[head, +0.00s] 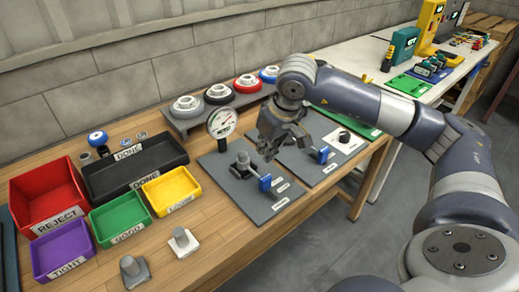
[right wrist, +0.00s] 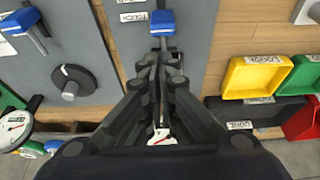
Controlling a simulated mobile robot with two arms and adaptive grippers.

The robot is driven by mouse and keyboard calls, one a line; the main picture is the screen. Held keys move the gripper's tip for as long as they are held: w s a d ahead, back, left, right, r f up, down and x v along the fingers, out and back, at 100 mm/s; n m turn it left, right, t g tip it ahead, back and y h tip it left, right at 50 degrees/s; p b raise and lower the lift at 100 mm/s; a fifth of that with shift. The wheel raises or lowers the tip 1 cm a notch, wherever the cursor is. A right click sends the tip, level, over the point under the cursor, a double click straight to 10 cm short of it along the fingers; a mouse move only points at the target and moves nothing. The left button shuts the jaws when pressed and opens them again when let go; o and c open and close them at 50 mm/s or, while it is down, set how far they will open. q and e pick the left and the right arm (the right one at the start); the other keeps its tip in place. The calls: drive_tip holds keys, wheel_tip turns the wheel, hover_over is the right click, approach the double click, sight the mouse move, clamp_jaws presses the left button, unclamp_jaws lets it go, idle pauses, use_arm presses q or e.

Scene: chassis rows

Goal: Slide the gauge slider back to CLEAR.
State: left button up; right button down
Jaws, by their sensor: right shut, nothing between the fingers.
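The near grey board (head: 242,187) carries a round white gauge dial (head: 222,123), a grey post (head: 243,165) and a blue slider (head: 265,183) on a rail. My right gripper (head: 268,151) is shut and empty, above the board behind the blue slider. In the right wrist view the shut fingertips (right wrist: 160,60) point toward the blue slider (right wrist: 163,22), with a visible gap in the picture. The fingers hide most of the post and dial. My left gripper is not in view.
A second grey board (head: 305,165) with another blue slider (head: 322,155) stands just right. Left are labelled bins, including a red bin (head: 48,190), a black tray (head: 134,168) and a yellow bin (head: 172,190). A raised grey shelf (head: 200,122) holds several round parts behind.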

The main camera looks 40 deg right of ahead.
sight(267, 177)
drive_tip(key=x, duration=0.5)
drive_tip(key=shift+f, duration=0.1)
drive_tip(key=x, duration=0.2)
drive_tip(key=shift+w+a+f+p, duration=0.1)
drive_tip(key=shift+w+f+p, duration=0.05)
drive_tip(key=shift+f+p, duration=0.25)
drive_tip(key=shift+s+f+b, duration=0.15)
drive_tip(key=shift+s+b, duration=0.15)
drive_tip(key=s+b, duration=0.1)
drive_tip(key=s, duration=0.1)
drive_tip(key=shift+s, duration=0.4)
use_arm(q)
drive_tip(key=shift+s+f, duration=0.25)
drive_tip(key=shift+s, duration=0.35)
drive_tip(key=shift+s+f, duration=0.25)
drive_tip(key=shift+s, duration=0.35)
use_arm(e)
drive_tip(key=shift+s, duration=0.1)
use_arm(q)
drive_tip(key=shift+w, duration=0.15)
